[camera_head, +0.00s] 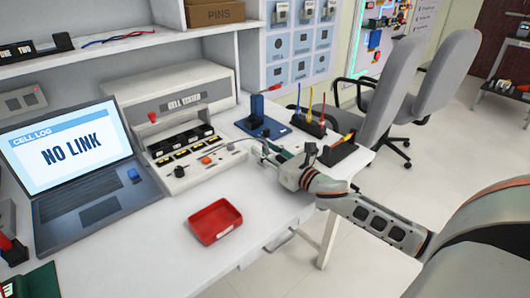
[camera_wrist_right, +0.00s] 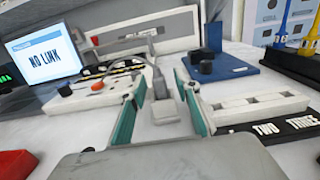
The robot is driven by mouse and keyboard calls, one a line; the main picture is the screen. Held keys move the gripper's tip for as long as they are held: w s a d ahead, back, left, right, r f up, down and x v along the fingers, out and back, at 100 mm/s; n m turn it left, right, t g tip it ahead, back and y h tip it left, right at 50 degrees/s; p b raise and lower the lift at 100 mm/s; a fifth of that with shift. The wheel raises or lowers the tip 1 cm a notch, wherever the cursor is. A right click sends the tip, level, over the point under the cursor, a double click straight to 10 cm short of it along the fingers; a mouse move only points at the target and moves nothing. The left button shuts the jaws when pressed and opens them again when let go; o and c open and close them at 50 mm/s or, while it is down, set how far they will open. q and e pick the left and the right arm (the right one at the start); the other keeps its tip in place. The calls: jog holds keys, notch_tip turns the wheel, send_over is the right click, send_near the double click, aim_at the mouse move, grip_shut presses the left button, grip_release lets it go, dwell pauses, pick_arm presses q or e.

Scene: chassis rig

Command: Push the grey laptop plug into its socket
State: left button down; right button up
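A small grey plug (camera_wrist_right: 165,110) lies on the white bench, with a grey cable rising from it toward the cell tester. My right gripper (camera_wrist_right: 163,92) is open, its teal-lined fingers on either side of the plug with gaps visible. In the head view, my right gripper (camera_head: 264,153) is low over the bench, right of the cell tester, and largely hides the plug. The laptop (camera_head: 88,170) stands at the left and shows NO LINK; it also appears in the wrist view (camera_wrist_right: 45,60). I cannot make out the plug's socket. My left gripper is not in view.
The cell tester (camera_head: 170,100) stands behind, with a control panel in front. A red tray (camera_head: 215,221) lies near the front edge. A blue stand (camera_head: 262,125) and black racks (camera_head: 340,152) are close on the right. Bare bench lies around the tray.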

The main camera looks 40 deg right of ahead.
grip_shut()
